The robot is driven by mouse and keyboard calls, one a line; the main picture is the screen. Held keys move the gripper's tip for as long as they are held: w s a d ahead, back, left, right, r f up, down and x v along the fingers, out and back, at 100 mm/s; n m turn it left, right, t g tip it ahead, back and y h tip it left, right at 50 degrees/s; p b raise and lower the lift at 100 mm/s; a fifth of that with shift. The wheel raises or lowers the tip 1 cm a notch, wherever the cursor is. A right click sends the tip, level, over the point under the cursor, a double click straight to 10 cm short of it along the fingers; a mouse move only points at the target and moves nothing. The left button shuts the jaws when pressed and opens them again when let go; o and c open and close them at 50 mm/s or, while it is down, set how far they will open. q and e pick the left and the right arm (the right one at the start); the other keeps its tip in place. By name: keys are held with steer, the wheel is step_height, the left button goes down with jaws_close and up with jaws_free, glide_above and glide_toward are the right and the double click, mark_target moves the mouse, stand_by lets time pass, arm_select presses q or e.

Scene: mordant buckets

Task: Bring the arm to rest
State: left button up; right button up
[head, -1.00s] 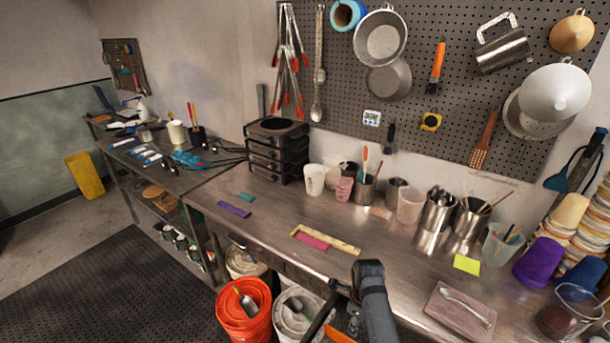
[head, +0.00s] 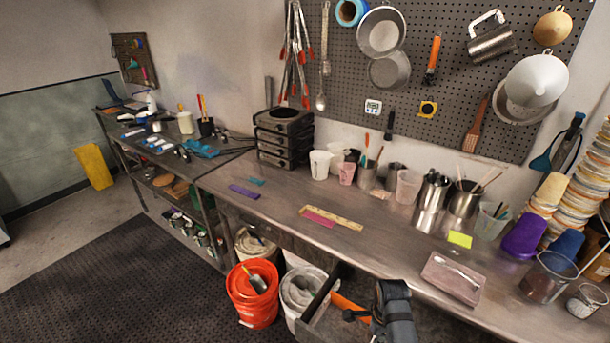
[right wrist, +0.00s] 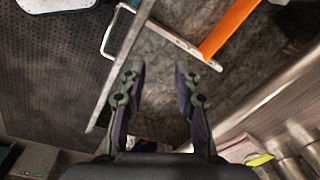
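My right arm (head: 395,312) comes in at the bottom of the head view, beside an open drawer under the workbench. In the right wrist view my right gripper (right wrist: 160,70) is open, with its two fingers apart and nothing between them. It points down over the drawer's grey floor (right wrist: 160,100). An orange strip-like thing (right wrist: 228,25) lies ahead and right of the fingers, and it also shows in the head view (head: 350,305). My left gripper is not in view.
The drawer's front panel (head: 318,302) sticks out from the workbench (head: 300,235). An orange bucket (head: 252,300) with a scoop and a white bucket (head: 293,318) stand on the floor left of it. Cups and steel containers line the bench's back.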

steer(key=s+d+r+n+t, duration=0.15)
steer(key=s+r+n, duration=0.25)
steer(key=s+n, duration=0.5)
steer(key=s+d+r+n+t, duration=0.1)
steer(key=s+d+r+n, duration=0.4)
steer(key=n, duration=0.6)
steer(key=s+d+f+g+b, duration=0.1)
steer(key=s+f+b, duration=0.2)
steer(key=f, duration=1.5)
steer(key=s+f+b, duration=0.2)
steer(key=f+b, duration=0.1)
steer(key=f, duration=1.5)
arm_select(q)
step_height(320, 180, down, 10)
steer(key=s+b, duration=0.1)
steer(key=b, duration=0.3)
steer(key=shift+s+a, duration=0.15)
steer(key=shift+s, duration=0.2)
arm_select(e)
steer(key=s+f+m+g, duration=0.1)
steer(key=s+f, duration=1.5)
steer(key=s, duration=0.1)
steer(key=shift+d+f, duration=0.3)
steer(key=shift+d, duration=0.15)
